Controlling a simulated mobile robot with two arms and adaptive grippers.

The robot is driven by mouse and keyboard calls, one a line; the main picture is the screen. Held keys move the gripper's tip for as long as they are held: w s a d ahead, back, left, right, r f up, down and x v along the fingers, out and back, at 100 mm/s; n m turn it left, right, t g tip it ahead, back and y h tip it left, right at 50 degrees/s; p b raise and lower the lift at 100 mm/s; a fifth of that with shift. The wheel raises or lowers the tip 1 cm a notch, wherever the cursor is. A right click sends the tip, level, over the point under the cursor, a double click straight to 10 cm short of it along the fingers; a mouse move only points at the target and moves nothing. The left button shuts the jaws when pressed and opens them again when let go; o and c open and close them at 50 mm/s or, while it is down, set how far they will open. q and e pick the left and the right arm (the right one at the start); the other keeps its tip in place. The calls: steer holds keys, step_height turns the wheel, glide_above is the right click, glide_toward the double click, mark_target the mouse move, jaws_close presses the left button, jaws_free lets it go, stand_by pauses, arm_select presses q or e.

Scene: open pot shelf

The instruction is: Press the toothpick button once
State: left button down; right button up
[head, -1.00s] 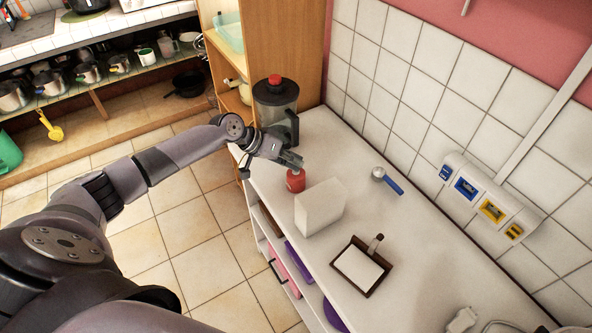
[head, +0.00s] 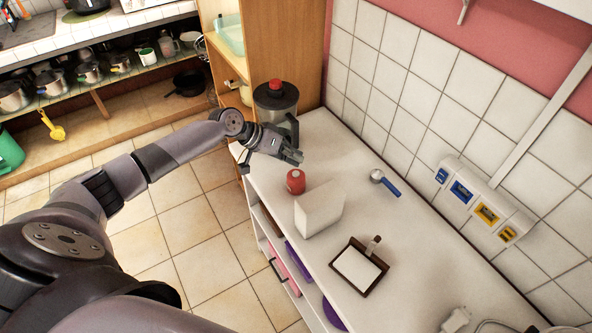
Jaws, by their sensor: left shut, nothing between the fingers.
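A small red cylinder (head: 295,182), which looks like the toothpick dispenser, stands upright on the white counter (head: 420,265) near its left edge. Its top shows, but a separate button is too small to make out. My left gripper (head: 297,157) is shut and empty. It is behind and above the red cylinder in the head view, with a visible gap between them. My right gripper is not in view.
A white block (head: 319,209) stands just in front of the red cylinder. A blender-like jar (head: 276,100) is behind my gripper. A blue-handled scoop (head: 385,182) and a brown clipboard-like holder (head: 359,266) lie on the counter. A tiled wall bounds the right.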

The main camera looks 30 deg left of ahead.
mark_target(295, 171)
arm_select(q)
step_height(295, 171, up, 4)
steer(key=shift+f+p, duration=0.25)
steer(key=shift+p, duration=0.9)
